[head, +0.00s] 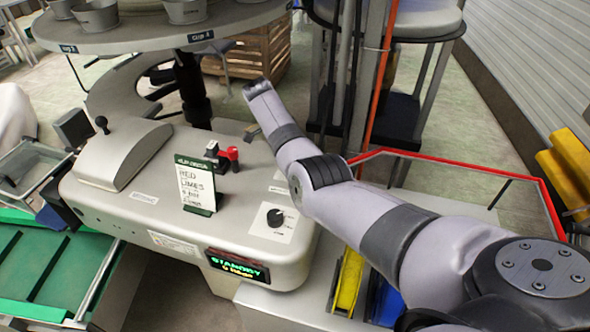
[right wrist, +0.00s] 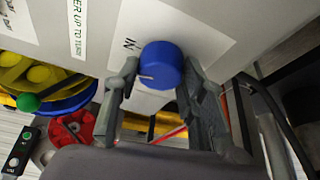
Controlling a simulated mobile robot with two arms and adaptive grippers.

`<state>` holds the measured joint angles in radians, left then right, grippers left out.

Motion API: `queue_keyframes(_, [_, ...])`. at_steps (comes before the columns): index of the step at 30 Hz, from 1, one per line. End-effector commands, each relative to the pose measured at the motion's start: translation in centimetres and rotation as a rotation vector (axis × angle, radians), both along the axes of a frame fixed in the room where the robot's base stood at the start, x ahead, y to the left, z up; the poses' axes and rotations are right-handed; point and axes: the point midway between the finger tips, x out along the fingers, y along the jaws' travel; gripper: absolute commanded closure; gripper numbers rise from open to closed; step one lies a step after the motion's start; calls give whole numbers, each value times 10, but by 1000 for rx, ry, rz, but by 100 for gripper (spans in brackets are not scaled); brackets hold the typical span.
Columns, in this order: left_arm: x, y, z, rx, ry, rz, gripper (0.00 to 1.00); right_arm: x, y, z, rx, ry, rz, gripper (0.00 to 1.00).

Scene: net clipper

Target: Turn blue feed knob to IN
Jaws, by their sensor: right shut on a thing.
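The blue feed knob (right wrist: 163,62) is in the right wrist view, on a pale panel with a printed IN label (right wrist: 130,43) at its left. A white pointer line on the knob points left and slightly down, below the IN label. My right gripper (right wrist: 160,76) has one finger on each side of the knob and is shut on it. In the head view my right arm reaches across the machine from the right; the gripper and the blue knob cannot be made out there. My left gripper is not in view.
The machine's bench (head: 130,200) carries a black knob (head: 275,217), a red-and-black control (head: 226,157), a green-framed sign (head: 196,186) and a STANDBY display (head: 238,267). A round table with metal cups (head: 187,10) stands above. A red-edged frame (head: 452,163) lies right of the bench.

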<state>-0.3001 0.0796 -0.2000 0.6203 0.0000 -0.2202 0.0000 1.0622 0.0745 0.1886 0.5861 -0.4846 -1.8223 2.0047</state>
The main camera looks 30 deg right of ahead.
Motion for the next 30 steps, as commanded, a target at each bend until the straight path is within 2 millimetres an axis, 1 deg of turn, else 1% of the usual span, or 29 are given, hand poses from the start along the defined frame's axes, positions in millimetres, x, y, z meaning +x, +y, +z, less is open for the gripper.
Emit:
queue_keyframes(1, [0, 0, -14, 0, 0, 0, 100, 2, -1, -4, -1, -6, -34, 90])
queue_keyframes(6, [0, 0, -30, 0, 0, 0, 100, 2, -2, -3, -1, -5, -128, 90])
queue_keyframes(9, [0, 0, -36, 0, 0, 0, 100, 2, -2, -2, -2, -4, -167, 90])
queue_keyframes(15, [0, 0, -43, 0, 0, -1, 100, 1, -2, 0, -2, -3, -212, 90])
queue_keyframes(29, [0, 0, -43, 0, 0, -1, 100, 1, -2, 2, -2, -4, -223, 90])
queue_keyframes(30, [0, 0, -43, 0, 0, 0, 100, 2, -2, 2, -2, -4, -223, 60])
